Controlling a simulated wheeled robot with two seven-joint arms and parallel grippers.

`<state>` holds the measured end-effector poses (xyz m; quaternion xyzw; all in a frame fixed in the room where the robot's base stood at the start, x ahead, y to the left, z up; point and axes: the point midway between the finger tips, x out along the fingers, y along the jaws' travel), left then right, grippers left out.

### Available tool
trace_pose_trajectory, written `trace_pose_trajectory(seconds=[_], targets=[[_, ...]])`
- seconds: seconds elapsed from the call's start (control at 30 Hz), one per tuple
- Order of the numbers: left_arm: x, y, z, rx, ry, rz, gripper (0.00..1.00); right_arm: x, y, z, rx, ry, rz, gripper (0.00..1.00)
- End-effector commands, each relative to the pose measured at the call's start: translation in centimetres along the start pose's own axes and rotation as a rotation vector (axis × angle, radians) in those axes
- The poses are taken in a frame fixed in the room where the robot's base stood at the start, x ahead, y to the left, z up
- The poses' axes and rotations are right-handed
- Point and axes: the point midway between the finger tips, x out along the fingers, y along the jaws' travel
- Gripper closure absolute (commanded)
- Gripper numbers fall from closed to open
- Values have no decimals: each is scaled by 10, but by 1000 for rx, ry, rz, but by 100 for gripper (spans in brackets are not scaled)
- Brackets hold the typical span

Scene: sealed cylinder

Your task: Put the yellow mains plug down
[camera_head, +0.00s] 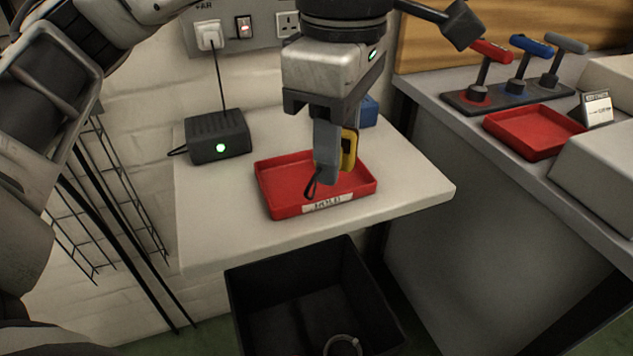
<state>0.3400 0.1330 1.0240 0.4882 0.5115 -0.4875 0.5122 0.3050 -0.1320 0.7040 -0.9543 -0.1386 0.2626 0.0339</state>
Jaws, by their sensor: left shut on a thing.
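The yellow mains plug (349,150) is held in my left gripper (334,160). My left gripper points down over the red tray (272,205), which carries a label that seems to read HOLD. The gripper's near finger hides part of the plug. A dark cord loop (312,182) hangs below the fingers at the tray's near side. I cannot tell whether the plug touches the tray floor. My right gripper is not in view.
A black box with a green light (218,140) stands left of the tray, wired to a white plug (208,36) in the wall. A blue object (369,111) is behind the gripper. A black bin (240,300) is below. Levers (520,75) and another red tray (520,140) are right.

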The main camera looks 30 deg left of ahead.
Motion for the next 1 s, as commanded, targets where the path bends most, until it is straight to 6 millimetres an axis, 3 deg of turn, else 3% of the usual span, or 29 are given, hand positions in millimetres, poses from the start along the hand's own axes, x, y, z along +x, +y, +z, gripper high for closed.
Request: trace_pose_trajectory(seconds=[0.33, 0.5, 0.87, 1.0], targets=[[35, 67, -48, -10, 1, -4, 90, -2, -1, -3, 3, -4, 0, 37], [68, 88, -63, -5, 1, -4, 90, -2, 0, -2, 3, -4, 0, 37], [94, 106, -75, -3, 0, -2, 90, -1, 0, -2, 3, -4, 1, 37], [116, 107, -76, -1, 2, -4, 90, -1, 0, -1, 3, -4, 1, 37]])
